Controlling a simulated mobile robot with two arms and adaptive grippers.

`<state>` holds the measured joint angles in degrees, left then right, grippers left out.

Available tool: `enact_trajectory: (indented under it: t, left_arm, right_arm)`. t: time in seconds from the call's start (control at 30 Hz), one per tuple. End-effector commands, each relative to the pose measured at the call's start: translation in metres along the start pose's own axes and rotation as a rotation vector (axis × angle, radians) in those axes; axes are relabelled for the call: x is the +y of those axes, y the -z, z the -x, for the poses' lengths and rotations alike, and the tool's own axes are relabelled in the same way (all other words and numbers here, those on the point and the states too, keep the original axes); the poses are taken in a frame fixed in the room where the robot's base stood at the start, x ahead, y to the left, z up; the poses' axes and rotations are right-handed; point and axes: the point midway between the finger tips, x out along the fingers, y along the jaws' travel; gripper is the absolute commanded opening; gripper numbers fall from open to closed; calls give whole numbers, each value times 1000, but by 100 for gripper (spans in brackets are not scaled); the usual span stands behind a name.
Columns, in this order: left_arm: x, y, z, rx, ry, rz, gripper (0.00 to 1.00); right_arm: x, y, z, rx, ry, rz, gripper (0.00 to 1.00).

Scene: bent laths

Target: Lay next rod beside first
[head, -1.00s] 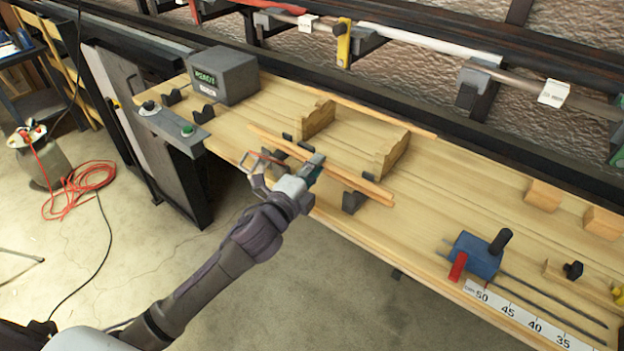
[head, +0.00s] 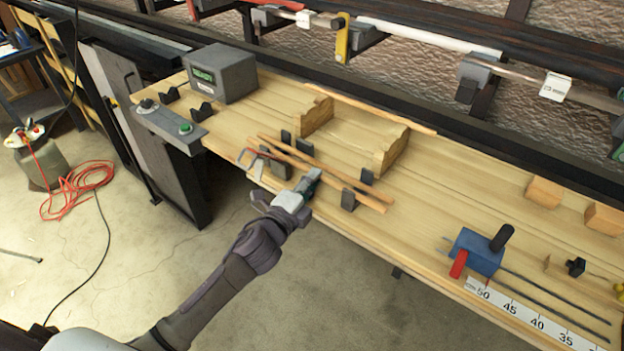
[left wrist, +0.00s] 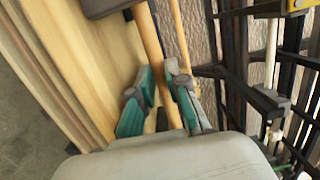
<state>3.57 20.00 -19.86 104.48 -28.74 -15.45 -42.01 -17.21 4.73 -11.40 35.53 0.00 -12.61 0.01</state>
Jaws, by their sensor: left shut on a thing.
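Two thin wooden rods lie nearly parallel, close beside each other, along the black holders (head: 348,200) on the bench in the head view. The far rod (head: 335,173) shows beyond the near rod (head: 371,204). My left gripper (head: 309,181) is shut on the near rod from the front side, at about its middle. In the left wrist view the held rod (left wrist: 149,38) runs between the green-padded fingers (left wrist: 160,98), and the other rod (left wrist: 179,32) passes just to its right, apart from it. Whether the held rod touches the holders is hard to tell. My right gripper is not in view.
Two notched wooden blocks (head: 393,151) stand behind the rods. A long lath (head: 370,107) lies along the bench's back. A grey box (head: 222,75) stands left, and a blue stop block (head: 474,253) with a scale stands right.

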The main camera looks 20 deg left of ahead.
Motion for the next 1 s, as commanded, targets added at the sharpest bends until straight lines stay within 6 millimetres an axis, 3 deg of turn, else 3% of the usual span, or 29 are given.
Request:
enact_trajectory:
  t: [0.17, 0.2, 0.33, 0.8, 1.0]
  left_arm:
    - [2, 0, 0, 0, 0, 0, 0]
    - [2, 0, 0, 0, 0, 1, 22]
    - [3, 0, 0, 0, -1, 1, 40]
    - [7, 0, 1, -1, -10, 2, 40]
    - [-8, 0, 3, -1, -12, 2, 40]
  right_arm:
    - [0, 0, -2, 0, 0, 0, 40]
    - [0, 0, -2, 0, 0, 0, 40]
    - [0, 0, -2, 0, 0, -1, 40]
    - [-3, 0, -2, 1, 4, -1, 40]
    - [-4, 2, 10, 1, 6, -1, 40]
